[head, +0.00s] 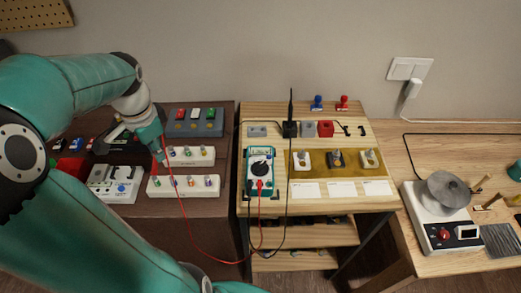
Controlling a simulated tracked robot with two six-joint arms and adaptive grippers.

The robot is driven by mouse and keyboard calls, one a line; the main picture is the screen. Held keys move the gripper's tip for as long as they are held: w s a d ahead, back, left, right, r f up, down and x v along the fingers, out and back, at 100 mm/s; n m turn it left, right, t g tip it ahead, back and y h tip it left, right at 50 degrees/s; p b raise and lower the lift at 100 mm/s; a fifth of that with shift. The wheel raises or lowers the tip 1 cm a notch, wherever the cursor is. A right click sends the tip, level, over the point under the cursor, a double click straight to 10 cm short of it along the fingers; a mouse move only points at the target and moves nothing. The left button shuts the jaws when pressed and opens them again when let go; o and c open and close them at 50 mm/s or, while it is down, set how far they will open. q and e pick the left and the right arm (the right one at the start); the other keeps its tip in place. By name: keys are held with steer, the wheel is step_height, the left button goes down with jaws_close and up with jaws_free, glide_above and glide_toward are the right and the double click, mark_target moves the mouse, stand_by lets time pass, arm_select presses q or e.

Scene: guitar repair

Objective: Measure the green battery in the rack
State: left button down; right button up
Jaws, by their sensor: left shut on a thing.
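The green battery (212,114) sits at the right end of a grey rack (181,130), beside a white and a red one. My left gripper (161,146) is left of and nearer than the rack, apart from the green battery. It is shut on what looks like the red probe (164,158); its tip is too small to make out. The red lead (191,238) runs from there to the multimeter (260,172) on the middle table. A black probe (291,105) stands upright in a dark holder behind the multimeter. My right gripper is not in view.
Two white strips with small knobs, one farther (190,163) and one nearer (184,194), lie in front of the rack. A white box (112,184) is to their left. A wooden stand (376,203) holds a yellow mat (320,166). A turntable device (443,195) stands at right.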

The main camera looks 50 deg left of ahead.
arm_select(q)
steer(key=shift+r+p, duration=2.15)
steer(key=shift+r, duration=0.75)
